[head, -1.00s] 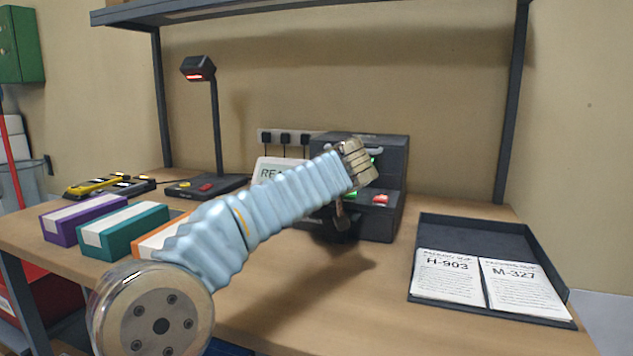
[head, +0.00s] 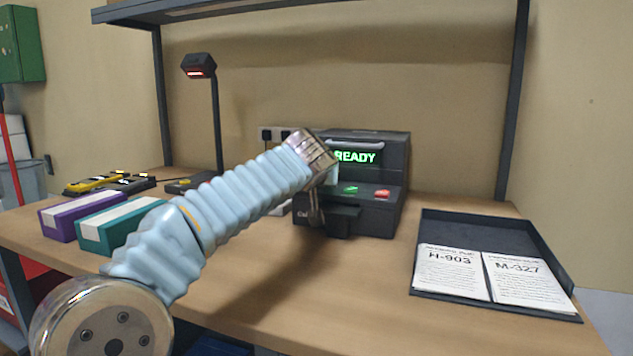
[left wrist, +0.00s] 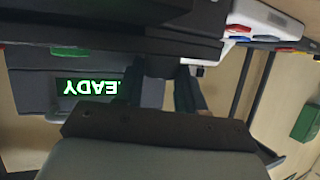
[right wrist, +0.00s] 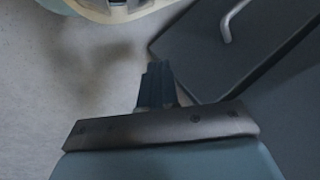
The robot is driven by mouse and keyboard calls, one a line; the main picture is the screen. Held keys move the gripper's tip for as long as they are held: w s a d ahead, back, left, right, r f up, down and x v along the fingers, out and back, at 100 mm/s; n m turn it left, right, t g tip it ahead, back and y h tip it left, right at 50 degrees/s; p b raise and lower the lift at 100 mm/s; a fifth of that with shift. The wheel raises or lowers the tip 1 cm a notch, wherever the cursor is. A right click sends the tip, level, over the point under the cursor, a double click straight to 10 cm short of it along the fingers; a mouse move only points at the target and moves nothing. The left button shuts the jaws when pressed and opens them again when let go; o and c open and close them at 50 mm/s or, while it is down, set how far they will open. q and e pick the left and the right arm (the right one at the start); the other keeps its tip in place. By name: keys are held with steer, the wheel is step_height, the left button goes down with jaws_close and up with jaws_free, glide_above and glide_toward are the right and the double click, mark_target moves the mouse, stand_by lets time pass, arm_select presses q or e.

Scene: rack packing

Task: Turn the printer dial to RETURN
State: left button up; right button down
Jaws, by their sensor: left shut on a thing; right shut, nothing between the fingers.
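The dark label printer (head: 385,150) stands at the back of the table, its green screen reading READY. On its front ledge are a green button (head: 350,189) and a red button (head: 382,193). My left gripper (head: 316,220) is at the printer's lower left front, beside a small label that seems to read "Cal". It is shut on the printer dial, which its fingers and my wrist mostly hide. The left wrist view shows the fingers (left wrist: 178,85) against the printer, with the screen upside down. My right gripper (right wrist: 157,82) is shut and empty, away from the printer.
A black tray (head: 462,228) with sheets H-903 and M-327 lies on the right. Purple (head: 68,221) and teal (head: 105,231) boxes stand at left, partly behind my arm. A scanner lamp (head: 215,120) stands behind. The table between printer and tray is clear.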

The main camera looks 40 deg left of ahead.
arm_select(q)
steer(key=m+h+p, duration=0.1)
steer(key=m+t+h+p, duration=0.1)
steer(key=m+h+p, duration=0.1)
steer(key=shift+s+a+r+t, duration=0.2)
steer(key=shift+a+r+t, duration=0.05)
steer(key=shift+r+t, duration=0.05)
steer(key=shift+f+m+h+p, duration=0.15)
steer(key=shift+m+h+p, duration=0.4)
steer(key=shift+h, duration=0.25)
steer(key=shift+a+f+m+t+h, duration=0.1)
steer(key=shift+m+t+h, duration=0.2)
steer(key=shift+m+h, duration=0.2)
steer(key=shift+f, duration=0.1)
steer(key=o, duration=0.8)
steer(key=b+v, duration=0.1)
steer(key=v, duration=1.3)
steer(key=shift+a, duration=0.2)
